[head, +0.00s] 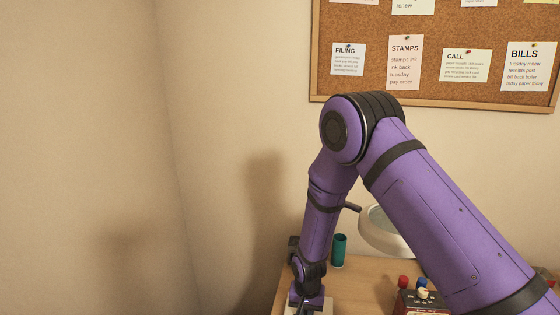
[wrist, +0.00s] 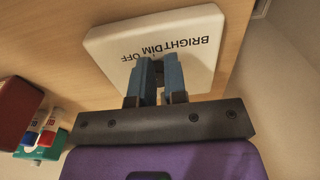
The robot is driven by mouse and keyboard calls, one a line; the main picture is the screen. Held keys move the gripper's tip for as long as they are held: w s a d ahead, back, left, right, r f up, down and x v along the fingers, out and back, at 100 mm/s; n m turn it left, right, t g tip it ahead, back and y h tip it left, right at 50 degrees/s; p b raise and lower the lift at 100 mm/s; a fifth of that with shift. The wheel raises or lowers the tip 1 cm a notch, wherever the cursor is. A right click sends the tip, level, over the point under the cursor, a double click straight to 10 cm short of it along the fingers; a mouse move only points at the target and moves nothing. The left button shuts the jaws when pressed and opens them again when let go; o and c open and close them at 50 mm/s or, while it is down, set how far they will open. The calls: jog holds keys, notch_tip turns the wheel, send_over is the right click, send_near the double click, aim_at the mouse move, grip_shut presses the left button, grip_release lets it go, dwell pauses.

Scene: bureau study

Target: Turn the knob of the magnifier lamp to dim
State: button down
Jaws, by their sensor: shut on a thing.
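The magnifier lamp's white base (wrist: 198,28) lies on the desk in the wrist view, with the words BRIGHT, DIM and OFF printed upside down in the picture. My gripper (wrist: 158,68) reaches over this base, its two blue-grey fingers closed on the knob beside the lettering. The knob is almost wholly hidden between the fingers, and I cannot tell which word it points to. In the head view the lamp's pale ring head (head: 384,236) shows partly behind my purple arm. A bit of the base shows at the bottom edge, under my wrist.
A teal cup (head: 338,250) stands on the desk (head: 365,285) just right of my wrist in the head view. A dark red box (head: 415,304) with red and white-topped items is farther right. The corkboard (head: 375,22) hangs on the wall behind. Wall lies close on the left.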

jog(key=shift+s+a+r, duration=0.1)
jog(key=shift+s+r, duration=0.15)
jog(key=shift+r, duration=1)
jog(key=shift+s+a+r, duration=0.1)
jog(key=shift+s+r, duration=0.1)
jog(key=shift+r, duration=1.05)
